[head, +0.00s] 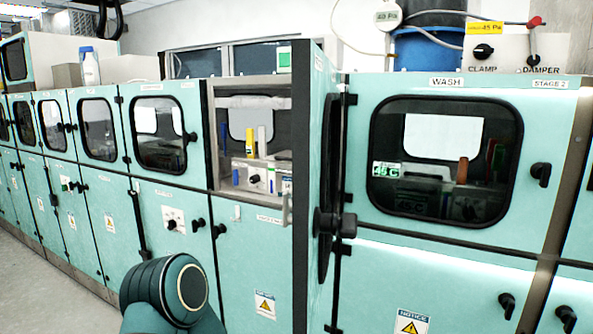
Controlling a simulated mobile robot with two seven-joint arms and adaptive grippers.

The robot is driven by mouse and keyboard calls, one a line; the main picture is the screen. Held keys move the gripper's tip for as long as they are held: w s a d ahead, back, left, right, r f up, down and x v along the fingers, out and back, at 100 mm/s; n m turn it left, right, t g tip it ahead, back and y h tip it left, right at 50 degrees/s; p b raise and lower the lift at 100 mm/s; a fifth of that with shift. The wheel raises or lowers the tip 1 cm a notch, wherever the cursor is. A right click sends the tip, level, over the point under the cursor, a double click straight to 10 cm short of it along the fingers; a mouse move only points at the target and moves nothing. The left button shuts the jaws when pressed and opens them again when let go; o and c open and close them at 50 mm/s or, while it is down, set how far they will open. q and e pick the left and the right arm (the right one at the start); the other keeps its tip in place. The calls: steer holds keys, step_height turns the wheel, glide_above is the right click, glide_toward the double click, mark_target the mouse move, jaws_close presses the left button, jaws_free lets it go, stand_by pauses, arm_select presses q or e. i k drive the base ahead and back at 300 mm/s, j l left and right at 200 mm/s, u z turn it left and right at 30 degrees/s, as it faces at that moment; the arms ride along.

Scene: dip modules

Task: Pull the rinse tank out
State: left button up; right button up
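No label reading rinse is legible, so I cannot tell for sure which thing is the rinse tank. An open compartment (211,150) shows in the middle of the head view. Inside it is a pale unit (272,180) with a black knob, and upright yellow and blue pieces stand at it. The open teal door (316,110) swings out toward me, edge-on, and hides the compartment's right side. A rounded teal link of my own arm shows at the bottom left. Neither gripper is in view.
Right of the open door is the closed WASH module (447,220), with a dark window and black handles. A row of closed teal modules (95,185) runs off to the left. Grey floor (30,280) is free at the lower left.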

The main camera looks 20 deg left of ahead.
mark_target(271, 172)
steer(key=i+j+z, duration=0.2)
steer(key=j+z, duration=0.15)
steer(key=j, duration=0.25)
steer(key=i+j+z, duration=0.1)
steer(key=j+z, duration=0.2)
steer(key=j, duration=0.25)
steer(key=j+z, duration=0.35)
steer(key=j, duration=0.3)
steer(key=i, duration=0.05)
